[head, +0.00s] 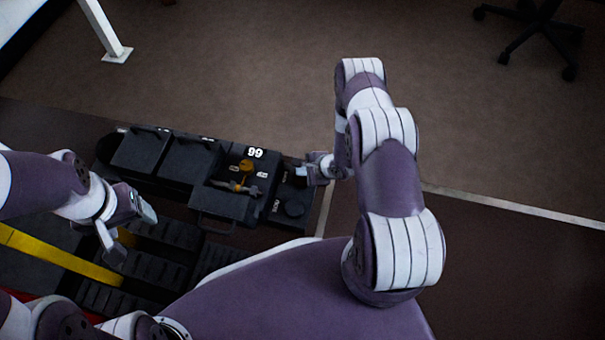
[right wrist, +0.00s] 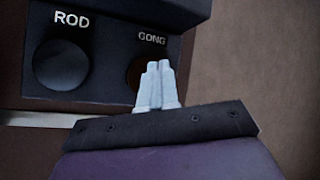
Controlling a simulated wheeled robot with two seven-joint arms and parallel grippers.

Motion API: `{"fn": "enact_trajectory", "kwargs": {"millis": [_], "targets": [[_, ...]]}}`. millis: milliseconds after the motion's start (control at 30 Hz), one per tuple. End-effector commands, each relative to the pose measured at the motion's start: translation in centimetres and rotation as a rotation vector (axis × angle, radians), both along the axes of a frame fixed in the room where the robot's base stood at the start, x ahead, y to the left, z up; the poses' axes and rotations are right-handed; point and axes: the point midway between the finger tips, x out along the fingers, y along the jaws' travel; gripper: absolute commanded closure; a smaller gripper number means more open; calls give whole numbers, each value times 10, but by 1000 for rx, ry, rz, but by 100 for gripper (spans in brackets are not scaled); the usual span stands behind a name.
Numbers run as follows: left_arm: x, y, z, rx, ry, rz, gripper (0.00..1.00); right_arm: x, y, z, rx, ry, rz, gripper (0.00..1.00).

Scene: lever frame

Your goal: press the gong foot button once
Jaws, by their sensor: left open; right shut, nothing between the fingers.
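The gong foot button (right wrist: 134,74) is a dark brownish round under the "GONG" label in the right wrist view, partly covered by my fingers. The black "ROD" button (right wrist: 62,64) sits to its left; it also shows in the head view (head: 294,209). My right gripper (right wrist: 158,66) is shut and empty, its fingertips in front of the gong button's right part. I cannot tell whether they touch it. In the head view my right gripper (head: 306,172) is at the right end of the black lever frame (head: 180,180). My left gripper (head: 131,231) is open and empty at the frame's near left.
A brass-coloured lever (head: 238,186) and a yellow knob (head: 246,165) sit on the frame beside the number plate. Dark ribbed treads (head: 150,262) and a yellow strip (head: 60,256) lie at the near left. The floor beyond the frame is clear, with a chair base (head: 540,30) far right.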

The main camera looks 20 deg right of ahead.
Motion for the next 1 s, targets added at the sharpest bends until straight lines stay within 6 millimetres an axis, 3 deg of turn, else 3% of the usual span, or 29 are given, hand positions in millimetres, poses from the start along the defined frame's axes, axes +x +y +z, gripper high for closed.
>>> {"fn": "enact_trajectory", "kwargs": {"millis": [267, 800, 1000], "targets": [[0, 0, 0, 0, 0, 0, 30, 0, 0, 1, 0, -1, 0, 100], [0, 0, 45, 0, 0, 0, 30, 0, 0, 50, -1, -1, 0, 100], [0, 0, 44, 0, 0, 0, 30, 0, 0, 50, -1, -1, 0, 100]]}}
